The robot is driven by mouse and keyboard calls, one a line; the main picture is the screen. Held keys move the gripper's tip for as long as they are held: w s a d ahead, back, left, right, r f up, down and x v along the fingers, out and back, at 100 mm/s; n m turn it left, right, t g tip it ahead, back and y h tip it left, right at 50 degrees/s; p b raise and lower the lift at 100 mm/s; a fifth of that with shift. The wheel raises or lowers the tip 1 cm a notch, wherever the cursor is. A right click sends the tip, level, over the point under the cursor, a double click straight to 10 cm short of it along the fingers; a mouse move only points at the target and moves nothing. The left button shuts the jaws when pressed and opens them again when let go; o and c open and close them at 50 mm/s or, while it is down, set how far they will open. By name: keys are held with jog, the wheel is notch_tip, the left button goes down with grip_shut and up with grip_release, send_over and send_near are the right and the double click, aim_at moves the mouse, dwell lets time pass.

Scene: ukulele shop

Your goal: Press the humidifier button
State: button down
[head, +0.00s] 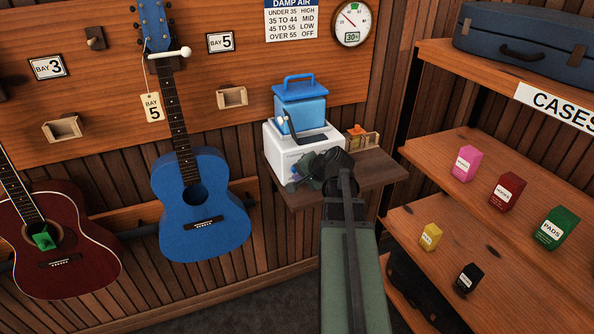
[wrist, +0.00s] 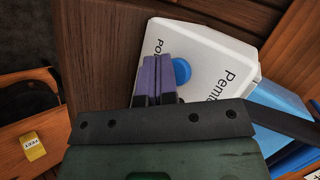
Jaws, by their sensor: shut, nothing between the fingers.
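The humidifier is a white box (head: 279,146) with a blue handled tank (head: 300,108) on top, standing on a small wooden shelf. In the wrist view its white face (wrist: 215,67) carries dark lettering and a round blue button (wrist: 182,72). My gripper (wrist: 157,60) has its purple fingers shut together and empty, just left of the button, partly covering the lettering. I cannot tell whether the fingertips touch the face. In the head view my gripper (head: 292,184) is at the humidifier's lower front, and my wrist hides part of that face.
A small wooden holder (head: 364,140) with orange items sits beside the humidifier on the shelf (head: 383,172). A blue ukulele (head: 204,214) hangs to the left. Shelves with small boxes (head: 507,193) stand to the right. A round gauge (head: 353,22) reads about 30%.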

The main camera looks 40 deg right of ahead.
jog(key=shift+w+d, duration=0.1)
jog(key=shift+w, duration=0.25)
dwell(0.4)
jog(key=shift+s+a, duration=0.3)
jog(key=shift+s, duration=0.6)
jog(key=shift+s+a, duration=0.25)
jog(key=shift+s, duration=0.7)
jog(key=shift+s+a, duration=0.3)
jog(key=shift+s, duration=0.65)
jog(key=shift+s+a, duration=0.25)
jog(key=shift+s, duration=0.7)
